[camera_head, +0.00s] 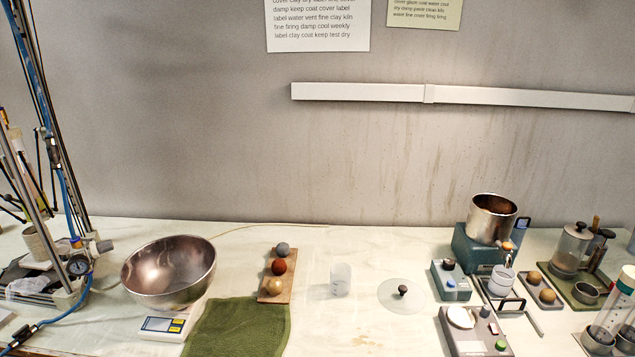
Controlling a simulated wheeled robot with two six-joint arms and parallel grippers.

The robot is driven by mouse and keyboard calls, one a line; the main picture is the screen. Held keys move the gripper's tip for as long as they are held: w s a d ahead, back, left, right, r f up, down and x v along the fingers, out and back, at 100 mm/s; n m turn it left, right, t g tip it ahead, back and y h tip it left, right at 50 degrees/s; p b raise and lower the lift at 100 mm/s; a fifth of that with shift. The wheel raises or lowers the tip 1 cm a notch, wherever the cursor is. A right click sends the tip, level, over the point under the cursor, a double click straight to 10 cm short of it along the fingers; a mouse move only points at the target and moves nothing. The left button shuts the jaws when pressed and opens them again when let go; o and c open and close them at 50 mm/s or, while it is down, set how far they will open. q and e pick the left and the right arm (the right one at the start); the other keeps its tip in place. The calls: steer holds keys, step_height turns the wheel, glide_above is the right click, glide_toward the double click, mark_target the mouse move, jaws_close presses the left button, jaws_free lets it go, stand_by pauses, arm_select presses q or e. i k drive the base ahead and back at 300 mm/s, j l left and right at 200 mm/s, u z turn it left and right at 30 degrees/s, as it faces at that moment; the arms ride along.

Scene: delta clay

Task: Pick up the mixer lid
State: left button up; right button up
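A clear round lid (389,301) with a dark knob (403,290) lies flat on the pale table, right of the middle. It appears to be the mixer lid. A metal pot (492,217) sits open on a teal base (479,252) at the back right and looks like the mixer. Nothing covers the lid. Neither of my grippers shows in the head view.
A translucent cup (341,280) stands left of the lid. Further left are a wooden board (268,293) with three balls, a green cloth (238,328), a steel bowl (168,272) and a scale (163,325).

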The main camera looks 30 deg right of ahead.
mark_target(401, 296)
steer(key=z, duration=1.9)
